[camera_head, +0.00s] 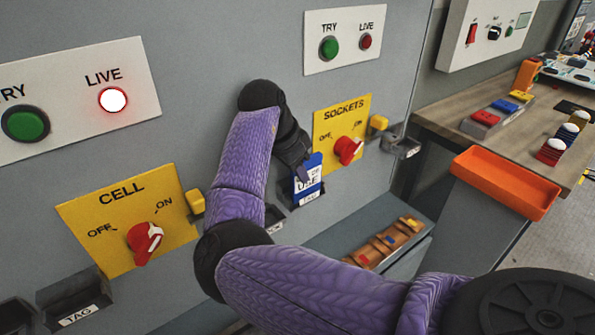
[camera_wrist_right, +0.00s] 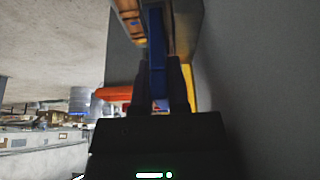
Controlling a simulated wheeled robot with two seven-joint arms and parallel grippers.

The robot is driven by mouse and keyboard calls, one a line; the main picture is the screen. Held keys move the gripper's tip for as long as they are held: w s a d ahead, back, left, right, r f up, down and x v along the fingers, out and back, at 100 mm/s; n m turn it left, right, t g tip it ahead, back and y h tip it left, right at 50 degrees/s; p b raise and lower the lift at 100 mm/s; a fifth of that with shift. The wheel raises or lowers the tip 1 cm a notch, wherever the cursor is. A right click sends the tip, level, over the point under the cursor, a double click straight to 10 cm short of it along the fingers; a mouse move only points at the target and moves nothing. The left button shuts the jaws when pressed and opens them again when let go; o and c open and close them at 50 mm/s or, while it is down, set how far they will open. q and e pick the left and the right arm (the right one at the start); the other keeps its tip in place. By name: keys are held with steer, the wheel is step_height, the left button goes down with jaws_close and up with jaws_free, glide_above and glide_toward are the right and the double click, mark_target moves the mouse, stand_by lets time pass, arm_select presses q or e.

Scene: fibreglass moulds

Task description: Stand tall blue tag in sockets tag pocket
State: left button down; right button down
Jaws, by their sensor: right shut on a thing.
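The tall blue tag (camera_head: 314,165) has a blue top and a white lower face with print. It stands about upright below the yellow SOCKETS plate. My right gripper (camera_head: 303,174) is shut on it. In the right wrist view the tag shows as a blue strip (camera_wrist_right: 157,45) between the dark fingers (camera_wrist_right: 160,75). The sockets tag pocket (camera_head: 290,198) is a dark holder labelled TAG on the grey panel. The tag's lower end is at this pocket; I cannot tell how deep it sits. My left gripper is out of view.
The SOCKETS plate (camera_head: 328,117) has a red knob (camera_head: 348,150). The CELL plate (camera_head: 95,215) with its own knob is at left, with another TAG pocket (camera_head: 75,300) below. A wooden rack (camera_head: 388,243) with tags is lower right. An orange tray (camera_head: 505,183) hangs at the bench.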

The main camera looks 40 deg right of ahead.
steer(key=c, duration=1)
jaws_free()
steer(key=shift+f, duration=0.15)
steer(key=shift+c, duration=0.2)
steer(key=o, duration=0.4)
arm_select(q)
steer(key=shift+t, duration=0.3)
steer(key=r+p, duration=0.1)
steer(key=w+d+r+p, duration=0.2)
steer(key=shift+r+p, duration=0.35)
arm_select(e)
steer(key=v, duration=1.2)
steer(key=shift+r, duration=0.25)
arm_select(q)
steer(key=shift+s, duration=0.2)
